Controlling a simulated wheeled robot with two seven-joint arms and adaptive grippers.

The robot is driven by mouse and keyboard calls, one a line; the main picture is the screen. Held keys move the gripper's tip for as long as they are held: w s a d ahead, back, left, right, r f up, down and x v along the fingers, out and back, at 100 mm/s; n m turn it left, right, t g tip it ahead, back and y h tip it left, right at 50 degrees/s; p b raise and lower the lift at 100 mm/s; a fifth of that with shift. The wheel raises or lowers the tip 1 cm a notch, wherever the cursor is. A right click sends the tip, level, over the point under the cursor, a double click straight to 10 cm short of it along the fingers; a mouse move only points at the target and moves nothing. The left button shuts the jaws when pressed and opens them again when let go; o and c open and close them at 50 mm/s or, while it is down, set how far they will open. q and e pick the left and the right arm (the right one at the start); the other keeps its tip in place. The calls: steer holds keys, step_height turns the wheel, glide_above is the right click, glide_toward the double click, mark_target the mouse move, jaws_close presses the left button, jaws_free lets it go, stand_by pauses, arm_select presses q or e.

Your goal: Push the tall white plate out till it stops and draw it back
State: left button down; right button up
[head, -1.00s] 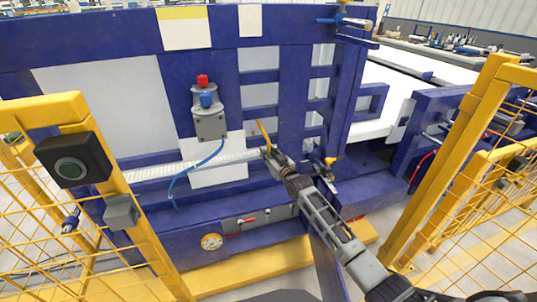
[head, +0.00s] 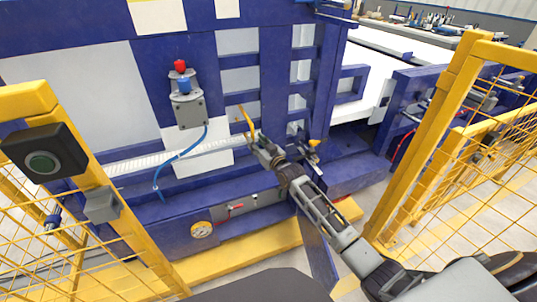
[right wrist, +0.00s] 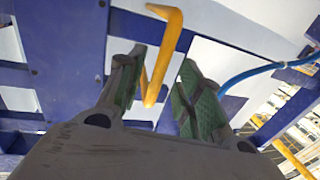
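White plate surfaces (head: 240,81) show upright behind the openings of the blue frame in the head view; I cannot tell for sure which is the tall plate. A bent yellow handle (head: 246,122) stands out in front of the frame. My right gripper (head: 257,141) is at the handle's lower end. In the right wrist view the right gripper (right wrist: 160,85) is open, with green-padded fingers apart and the yellow handle (right wrist: 162,55) in the gap between them. I see no clear grip on it. My left gripper is out of view.
A grey box with red and blue knobs (head: 187,108) and a blue hose (head: 178,158) is left of the handle. Yellow guard posts stand at left (head: 75,150) and right (head: 425,140). A black box with a green button (head: 42,160) is on the left post.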

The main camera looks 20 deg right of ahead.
steer(key=v, duration=0.8)
steer(key=shift+s, duration=0.3)
steer(key=shift+d, duration=0.1)
stand_by(0.4)
